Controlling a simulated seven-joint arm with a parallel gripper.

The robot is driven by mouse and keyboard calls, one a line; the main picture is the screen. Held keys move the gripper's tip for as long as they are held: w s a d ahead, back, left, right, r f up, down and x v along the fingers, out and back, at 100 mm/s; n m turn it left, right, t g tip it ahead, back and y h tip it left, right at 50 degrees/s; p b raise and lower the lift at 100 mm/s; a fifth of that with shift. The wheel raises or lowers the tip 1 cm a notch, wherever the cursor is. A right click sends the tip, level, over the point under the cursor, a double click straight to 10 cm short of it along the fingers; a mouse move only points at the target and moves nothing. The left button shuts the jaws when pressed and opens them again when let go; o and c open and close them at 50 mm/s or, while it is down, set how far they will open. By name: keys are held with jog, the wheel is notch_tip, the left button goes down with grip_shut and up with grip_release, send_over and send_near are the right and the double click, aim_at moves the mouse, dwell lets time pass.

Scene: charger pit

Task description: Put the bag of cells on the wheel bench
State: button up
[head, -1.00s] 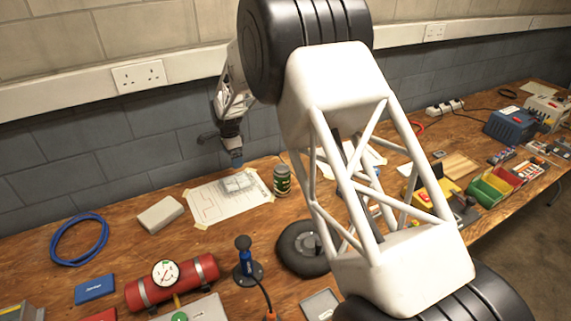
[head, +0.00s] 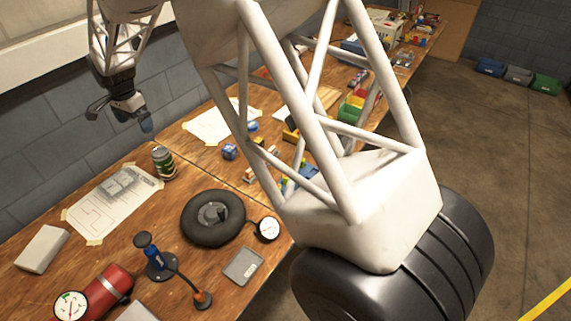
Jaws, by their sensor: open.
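My gripper (head: 122,114) hangs at the upper left of the head view, in front of the block wall. Its dark fingers are spread and nothing shows between them. A clear, greyish packet (head: 118,182) lies on a taped paper drawing on the wooden bench (head: 175,285); it is below my gripper in the picture and apart from it. It may be the bag of cells, but its contents are too small to tell. A black wheel (head: 213,219) lies flat on this same bench, right of the packet.
A blue joystick-like tool (head: 150,256), a dial gauge (head: 267,229), a grey flat box (head: 243,266) and a red cylinder (head: 100,290) are nearby. My white arm frame hides part of the farther bench. Floor is open at right.

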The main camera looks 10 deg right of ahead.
jog(key=s+d+r+n, duration=0.1)
jog(key=s+d+r, duration=0.4)
jog(key=d, duration=0.5)
jog(key=s+d+r+n+t, duration=0.1)
jog(key=s+d+r, duration=0.4)
jog(key=d, duration=0.5)
jog(key=s+d+r+n, duration=0.1)
jog(key=s+d+r, duration=0.4)
jog(key=d, duration=0.5)
jog(key=s+d+n, duration=0.1)
jog(key=s+d, duration=0.5)
jog(key=s, duration=0.3)
jog(key=s+d+f+n, duration=0.1)
jog(key=s+d, duration=0.5)
jog(key=s, duration=0.3)
jog(key=s+d+f+n+t, duration=0.1)
jog(key=s+d+n, duration=0.1)
jog(key=s+d, duration=0.4)
jog(key=s, duration=0.4)
jog(key=shift+d, duration=0.25)
